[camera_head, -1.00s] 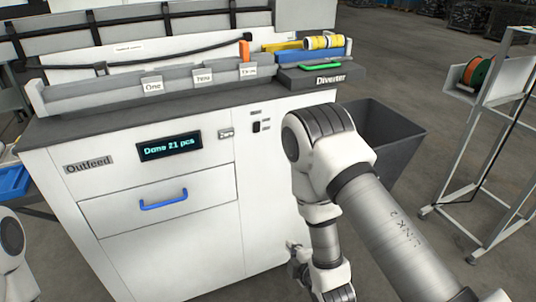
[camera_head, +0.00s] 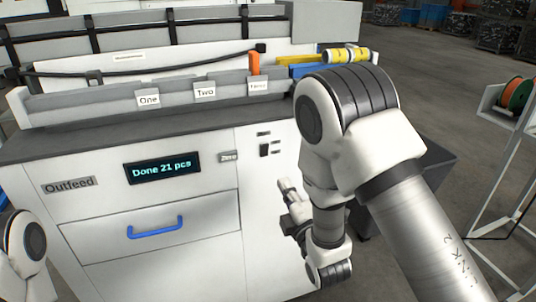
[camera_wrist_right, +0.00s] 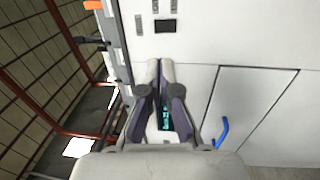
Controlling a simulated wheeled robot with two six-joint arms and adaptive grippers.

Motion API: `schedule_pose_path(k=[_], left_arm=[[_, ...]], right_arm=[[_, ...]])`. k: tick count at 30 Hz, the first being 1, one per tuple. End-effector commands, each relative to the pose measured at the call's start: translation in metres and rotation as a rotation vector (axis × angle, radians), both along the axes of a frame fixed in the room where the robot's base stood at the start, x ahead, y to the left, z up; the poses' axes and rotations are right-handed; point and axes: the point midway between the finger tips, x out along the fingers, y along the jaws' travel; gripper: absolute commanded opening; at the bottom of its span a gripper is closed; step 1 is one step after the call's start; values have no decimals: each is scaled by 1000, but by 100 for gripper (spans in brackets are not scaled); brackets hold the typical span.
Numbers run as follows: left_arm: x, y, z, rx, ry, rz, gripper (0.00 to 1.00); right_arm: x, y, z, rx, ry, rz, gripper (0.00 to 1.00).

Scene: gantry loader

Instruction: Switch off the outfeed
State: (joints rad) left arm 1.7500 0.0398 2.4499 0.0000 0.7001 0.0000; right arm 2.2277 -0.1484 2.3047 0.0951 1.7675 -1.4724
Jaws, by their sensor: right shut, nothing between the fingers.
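The white outfeed cabinet (camera_head: 165,265) bears an "Outfeed" label (camera_head: 69,185) and a lit display (camera_head: 163,171) reading "Done 21 pcs". A small black switch (camera_head: 264,150) sits on its upper right front, with small labels around it; which way it is set is too small to tell. In the right wrist view the switch (camera_wrist_right: 165,26) lies just beyond the fingertips. My right gripper (camera_head: 286,188) is shut and empty, below and right of the switch, apart from it in the head view. It also shows in the wrist view (camera_wrist_right: 160,64). My left gripper is out of view.
A small "Zero" plate (camera_head: 228,157) sits between display and switch. A drawer with a blue handle (camera_head: 155,228) is below. Trays labelled One, Two and Three (camera_head: 259,86) stand on top. A rack with spools (camera_head: 519,93) stands at right.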

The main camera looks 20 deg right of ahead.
Motion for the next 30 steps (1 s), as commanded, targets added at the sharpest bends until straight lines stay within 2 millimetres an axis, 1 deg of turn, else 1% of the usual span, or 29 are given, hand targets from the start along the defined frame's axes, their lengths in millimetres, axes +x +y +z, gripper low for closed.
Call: schedule_pose_path(k=[5,12,15,18,22,30], left_arm=[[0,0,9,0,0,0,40],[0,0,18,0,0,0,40],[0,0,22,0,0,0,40],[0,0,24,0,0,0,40],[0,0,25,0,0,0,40],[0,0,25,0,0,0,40]], right_arm=[[33,1,7,1,-3,-1,0],[86,3,13,0,-2,0,0],[105,3,15,0,-2,0,0],[118,4,16,1,-1,0,0],[127,4,16,1,0,-1,0],[128,4,16,0,1,-1,0]])
